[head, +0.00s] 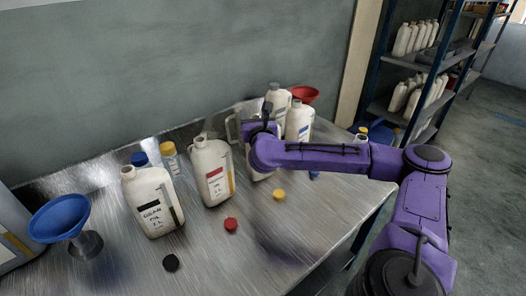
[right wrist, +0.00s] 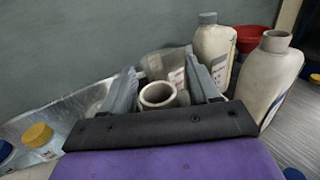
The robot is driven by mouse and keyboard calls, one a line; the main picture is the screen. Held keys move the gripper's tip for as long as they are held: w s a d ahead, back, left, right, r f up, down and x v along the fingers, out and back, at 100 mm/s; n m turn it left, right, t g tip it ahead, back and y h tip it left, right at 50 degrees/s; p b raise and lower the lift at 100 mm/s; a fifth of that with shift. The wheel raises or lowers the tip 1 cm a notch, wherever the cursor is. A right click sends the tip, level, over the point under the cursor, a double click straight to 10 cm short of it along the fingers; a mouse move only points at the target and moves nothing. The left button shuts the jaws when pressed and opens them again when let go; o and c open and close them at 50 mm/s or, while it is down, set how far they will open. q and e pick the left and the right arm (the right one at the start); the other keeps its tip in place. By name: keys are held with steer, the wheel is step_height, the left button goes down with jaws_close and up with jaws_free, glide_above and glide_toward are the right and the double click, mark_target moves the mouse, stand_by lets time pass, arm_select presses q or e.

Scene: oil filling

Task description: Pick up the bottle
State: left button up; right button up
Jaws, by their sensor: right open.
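My right gripper (head: 258,130) is open above a white bottle (head: 262,168) on the metal table, and the arm hides much of that bottle. In the right wrist view the open mouth of the bottle (right wrist: 158,95) lies between the two spread fingers of my gripper (right wrist: 166,85). I cannot tell whether either finger touches it. Two more uncapped white bottles stand to the left, one with a red label (head: 213,172) and one with a dark label (head: 152,203). My left gripper is not in view.
Two white bottles (head: 299,122) (head: 277,100) and a red funnel (head: 304,93) stand close behind the gripper. A blue funnel (head: 60,218) stands at left. The table's front middle is clear.

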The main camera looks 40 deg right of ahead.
steer(key=c, duration=1)
jaws_close()
steer(key=shift+s+a, duration=0.1)
